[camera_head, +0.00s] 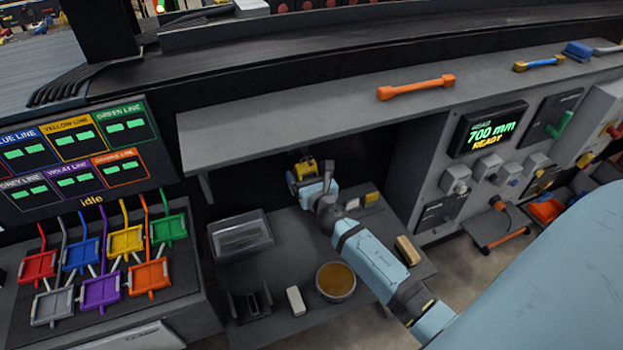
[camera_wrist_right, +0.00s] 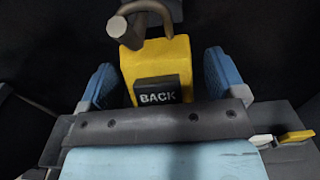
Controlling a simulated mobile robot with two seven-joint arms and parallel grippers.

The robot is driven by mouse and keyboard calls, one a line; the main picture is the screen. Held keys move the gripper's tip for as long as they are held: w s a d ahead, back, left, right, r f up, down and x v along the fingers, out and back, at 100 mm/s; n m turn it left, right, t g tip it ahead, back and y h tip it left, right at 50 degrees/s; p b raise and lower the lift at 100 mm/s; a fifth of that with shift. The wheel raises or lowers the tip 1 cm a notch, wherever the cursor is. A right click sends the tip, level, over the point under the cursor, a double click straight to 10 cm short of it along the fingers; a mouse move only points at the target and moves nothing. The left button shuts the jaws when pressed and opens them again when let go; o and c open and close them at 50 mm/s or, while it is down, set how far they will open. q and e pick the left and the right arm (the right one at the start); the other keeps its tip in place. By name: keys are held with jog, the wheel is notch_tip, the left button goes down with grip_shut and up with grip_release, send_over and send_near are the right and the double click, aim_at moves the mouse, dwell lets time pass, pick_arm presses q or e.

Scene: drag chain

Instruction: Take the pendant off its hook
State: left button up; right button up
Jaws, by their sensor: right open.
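The yellow pendant (camera_wrist_right: 180,62) hangs from a grey curved hook (camera_wrist_right: 150,10) in the right wrist view, its dark "BACK" label facing the camera. In the head view the pendant (camera_head: 312,164) is small, under the shelf and partly hidden by my right gripper (camera_head: 309,176). My right gripper (camera_wrist_right: 160,82) is open. Its blue fingers stand on either side of the pendant, with a visible gap on the right and a narrower one on the left. The pendant's lower end is hidden behind the gripper body. My left gripper is not in view.
A grey shelf (camera_head: 300,125) spans above my right arm, with an orange handle (camera_head: 416,87) on it. Below lie a clear bin (camera_head: 240,236), a round brown-filled bowl (camera_head: 335,282), a white block (camera_head: 296,301) and a tan block (camera_head: 407,250). Coloured trays (camera_head: 125,242) stand at left.

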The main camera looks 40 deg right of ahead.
aim_at(308, 169)
jog(key=c, duration=1.1)
jog(key=shift+s, duration=0.15)
jog(key=shift+v, duration=0.85)
jog(key=shift+r+p, duration=0.4)
jog(key=shift+r, duration=0.05)
jog(key=shift+r+p, duration=0.7)
jog(key=shift+p, duration=0.05)
jog(key=shift+s, duration=0.1)
